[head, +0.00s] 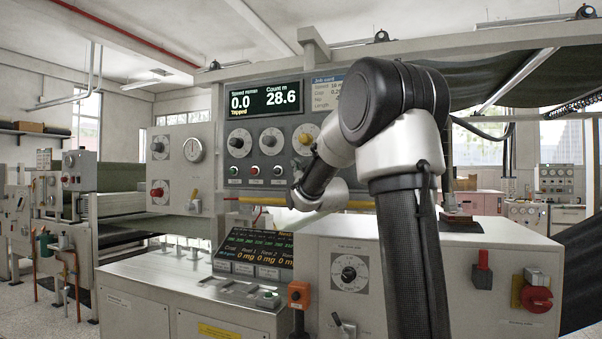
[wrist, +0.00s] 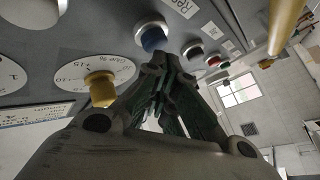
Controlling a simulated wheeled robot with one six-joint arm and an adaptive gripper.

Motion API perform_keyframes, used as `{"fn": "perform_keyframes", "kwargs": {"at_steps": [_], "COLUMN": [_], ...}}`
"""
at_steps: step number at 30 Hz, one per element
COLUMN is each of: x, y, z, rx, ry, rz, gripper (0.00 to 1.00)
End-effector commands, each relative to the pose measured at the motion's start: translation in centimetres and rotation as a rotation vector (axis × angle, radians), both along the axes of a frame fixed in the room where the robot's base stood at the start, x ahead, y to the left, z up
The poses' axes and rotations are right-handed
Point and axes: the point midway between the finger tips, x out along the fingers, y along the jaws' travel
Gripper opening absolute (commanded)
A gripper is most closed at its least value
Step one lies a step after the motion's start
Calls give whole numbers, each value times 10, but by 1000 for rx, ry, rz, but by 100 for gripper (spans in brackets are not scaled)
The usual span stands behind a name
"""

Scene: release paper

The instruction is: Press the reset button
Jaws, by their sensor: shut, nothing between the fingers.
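In the wrist view, a blue button (wrist: 152,37) with a silver collar sits on the grey panel, with a white label starting "Re" (wrist: 184,6) near it. My gripper (wrist: 166,68) is shut and empty, its dark fingertips just below the blue button in the picture. I cannot tell whether they touch it. In the head view my arm reaches to the control panel (head: 268,130), and the arm hides the blue button and the fingertips.
A yellow knob (wrist: 100,88) on a white dial is left of the fingers. A yellow bar (wrist: 285,22) stands out from the panel. A tilted display (head: 255,250) is below.

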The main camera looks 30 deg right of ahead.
Motion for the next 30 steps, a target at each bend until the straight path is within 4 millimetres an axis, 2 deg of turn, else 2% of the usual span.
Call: {"fn": "perform_keyframes", "kwargs": {"at_steps": [30], "x": [5], "y": [-7], "z": [0], "rx": [0], "ry": [1], "rz": [0], "gripper": [0]}}
